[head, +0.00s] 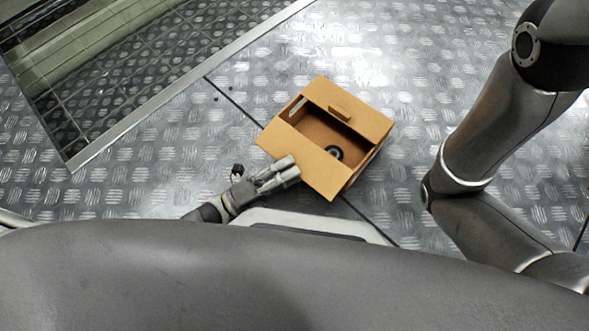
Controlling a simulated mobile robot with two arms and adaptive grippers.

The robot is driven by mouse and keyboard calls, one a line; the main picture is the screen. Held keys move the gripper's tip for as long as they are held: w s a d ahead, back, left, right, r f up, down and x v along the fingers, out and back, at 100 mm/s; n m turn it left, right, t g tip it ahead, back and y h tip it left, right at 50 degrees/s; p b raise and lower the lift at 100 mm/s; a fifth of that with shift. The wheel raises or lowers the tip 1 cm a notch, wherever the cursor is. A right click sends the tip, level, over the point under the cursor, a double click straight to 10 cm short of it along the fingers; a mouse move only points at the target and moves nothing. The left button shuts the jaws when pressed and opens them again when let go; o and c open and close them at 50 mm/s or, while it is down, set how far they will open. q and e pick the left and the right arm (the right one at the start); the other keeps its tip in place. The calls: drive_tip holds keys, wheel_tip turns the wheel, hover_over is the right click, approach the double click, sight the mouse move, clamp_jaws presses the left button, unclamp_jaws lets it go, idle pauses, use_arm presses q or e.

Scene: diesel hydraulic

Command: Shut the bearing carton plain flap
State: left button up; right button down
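The brown bearing carton (368,163) stands on the metal floor with its top partly open. Its plain flap (315,172) is on the near side and slopes outward toward me. The far flap (350,100) carries a small raised tab (340,113). A dark ring-shaped bearing (333,153) shows inside the opening. My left gripper (294,167) is at the near left edge of the plain flap, its fingertips overlapping it in the picture. Whether they touch it is unclear. Its two fingers lie close together, and I cannot tell if they are shut. My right gripper is out of view.
A recessed area with a pale raised edge (190,85) is at the upper left. My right arm (490,130) hangs at the right, apart from the carton.

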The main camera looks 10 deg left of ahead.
use_arm(q)
drive_tip(key=shift+b+x, duration=0.4)
drive_tip(key=shift+x, duration=0.5)
drive_tip(key=shift+c, duration=0.3)
clamp_jaws()
